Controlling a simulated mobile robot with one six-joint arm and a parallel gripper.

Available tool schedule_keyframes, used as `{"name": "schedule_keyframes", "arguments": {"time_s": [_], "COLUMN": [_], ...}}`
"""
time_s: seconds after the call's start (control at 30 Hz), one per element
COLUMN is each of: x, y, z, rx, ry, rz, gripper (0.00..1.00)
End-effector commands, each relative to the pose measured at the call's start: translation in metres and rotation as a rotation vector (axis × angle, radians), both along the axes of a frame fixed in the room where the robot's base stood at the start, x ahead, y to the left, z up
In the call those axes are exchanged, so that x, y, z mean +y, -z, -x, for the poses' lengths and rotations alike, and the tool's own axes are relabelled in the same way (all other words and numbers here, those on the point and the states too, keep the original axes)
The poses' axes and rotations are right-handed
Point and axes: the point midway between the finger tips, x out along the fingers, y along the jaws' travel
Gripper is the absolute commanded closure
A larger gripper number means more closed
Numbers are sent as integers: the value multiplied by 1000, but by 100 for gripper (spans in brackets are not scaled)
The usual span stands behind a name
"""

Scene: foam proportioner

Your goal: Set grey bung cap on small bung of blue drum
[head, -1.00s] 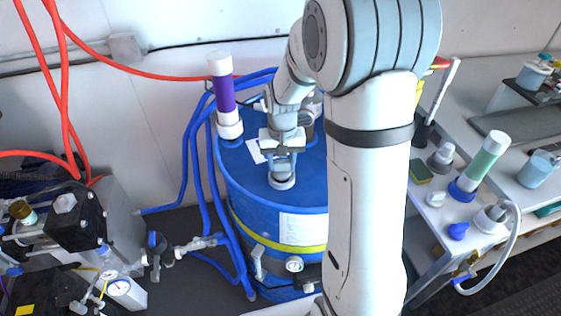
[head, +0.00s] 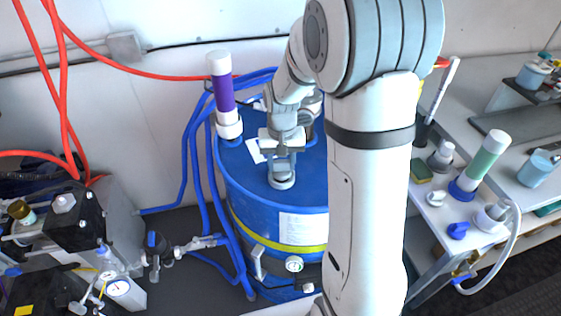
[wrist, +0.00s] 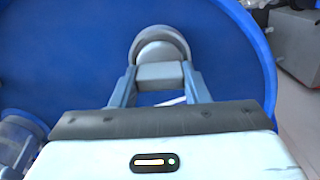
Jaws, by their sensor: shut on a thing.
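The blue drum (head: 270,220) stands upright in the middle of the head view, and its blue top fills much of the wrist view (wrist: 60,60). My gripper (head: 282,170) points down over the near part of the drum top. In the wrist view its two fingers (wrist: 160,78) are shut on the grey bung cap (wrist: 160,71), at a block-like grey part. A round grey rim (wrist: 162,45) shows just past the fingertips; the cap is low at the drum top in the head view (head: 281,181). The small bung is hidden beneath, so I cannot tell whether the cap is fully seated.
A purple tube with white ends (head: 222,90) stands at the drum's left rear. Blue hoses (head: 197,190) run down the drum's left side. A side table at right holds a green tube (head: 487,155), a sponge (head: 420,172) and small fittings. My arm hides the drum's right side.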

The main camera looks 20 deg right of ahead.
Motion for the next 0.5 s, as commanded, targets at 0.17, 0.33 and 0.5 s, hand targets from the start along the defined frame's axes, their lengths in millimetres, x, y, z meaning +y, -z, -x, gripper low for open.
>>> {"name": "schedule_keyframes", "arguments": {"time_s": [0.17,0.33,0.5], "x": [0,0,1], "y": [3,6,10], "z": [0,0,0], "rx": [0,0,0], "ry": [-1,-1,-1], "rz": [0,0,0], "gripper": [81,81,81]}}
